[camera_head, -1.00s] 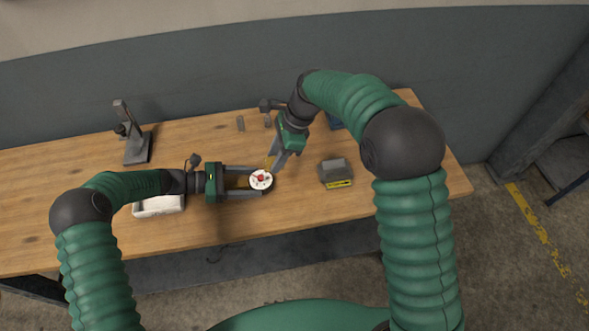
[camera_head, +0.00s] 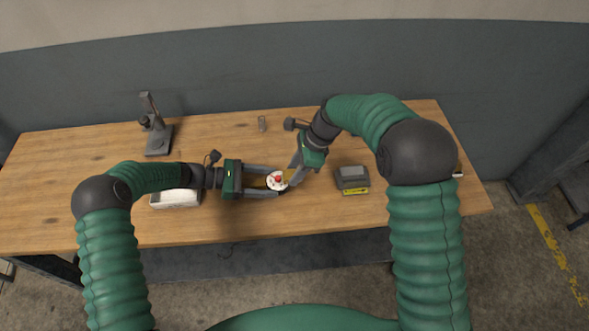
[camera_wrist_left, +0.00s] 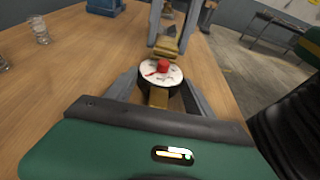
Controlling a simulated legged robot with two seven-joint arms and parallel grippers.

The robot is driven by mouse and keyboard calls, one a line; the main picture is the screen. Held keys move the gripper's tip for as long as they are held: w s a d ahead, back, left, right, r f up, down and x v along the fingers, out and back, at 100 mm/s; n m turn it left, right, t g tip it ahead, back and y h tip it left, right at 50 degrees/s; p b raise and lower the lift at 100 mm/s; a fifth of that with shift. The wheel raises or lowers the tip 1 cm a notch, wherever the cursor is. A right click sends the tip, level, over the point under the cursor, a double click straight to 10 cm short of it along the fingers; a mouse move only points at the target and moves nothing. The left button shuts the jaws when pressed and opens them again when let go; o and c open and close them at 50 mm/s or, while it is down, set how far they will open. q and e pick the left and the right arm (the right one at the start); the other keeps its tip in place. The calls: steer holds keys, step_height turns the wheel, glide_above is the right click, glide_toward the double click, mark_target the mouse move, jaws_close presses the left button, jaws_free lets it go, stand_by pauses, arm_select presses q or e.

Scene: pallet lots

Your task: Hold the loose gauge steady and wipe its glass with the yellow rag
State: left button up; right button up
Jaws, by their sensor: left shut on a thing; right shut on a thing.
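The gauge (camera_head: 277,181) is round, with a white face, a dark rim and a red part at its middle. My left gripper (camera_head: 283,182) is shut on it, one finger on each side, over the table. It also shows in the left wrist view (camera_wrist_left: 150,75). My right gripper (camera_head: 296,172) is shut on the yellow rag (camera_head: 291,175), beside the gauge's right edge. In the left wrist view the rag (camera_wrist_left: 166,46) is just beyond the gauge's far rim. Whether it touches the glass I cannot tell.
The left wrist view shows a clear glass (camera_wrist_left: 39,31).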

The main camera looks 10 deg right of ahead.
steer(key=shift+f, duration=0.35)
stand_by(0.7)
steer(key=shift+w, duration=0.45)
steer(key=shift+s, duration=0.95)
steer(key=shift+w, duration=0.95)
